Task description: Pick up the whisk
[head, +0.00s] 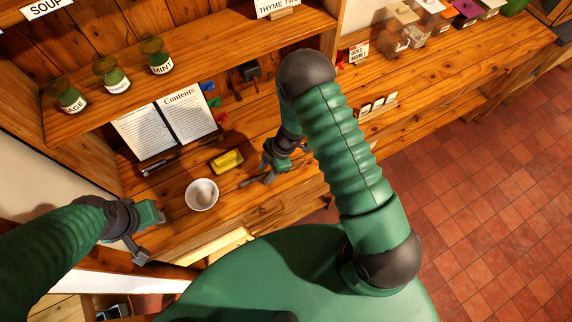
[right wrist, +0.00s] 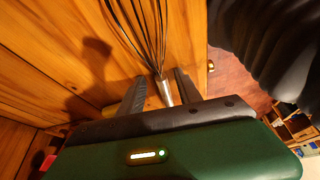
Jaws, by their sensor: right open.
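The whisk shows in the right wrist view, with its dark wire loops (right wrist: 146,30) at the top and its metal handle (right wrist: 165,92) running down between my right fingers. My right gripper (right wrist: 160,86) is open, with one finger on each side of the handle. I cannot tell whether either finger touches it. In the head view my right gripper (head: 258,180) is low over the wooden counter, right of the yellow block, and I cannot make out the whisk clearly there. My left gripper (head: 150,236) is open and empty near the counter's left front edge.
A white bowl (head: 201,195) and a yellow block (head: 227,161) are on the counter (head: 180,222) between my grippers. An open book (head: 165,127) stands behind them. A shelf (head: 205,65) with several labelled jars overhangs the back. Clear containers (head: 397,30) stand at the far right.

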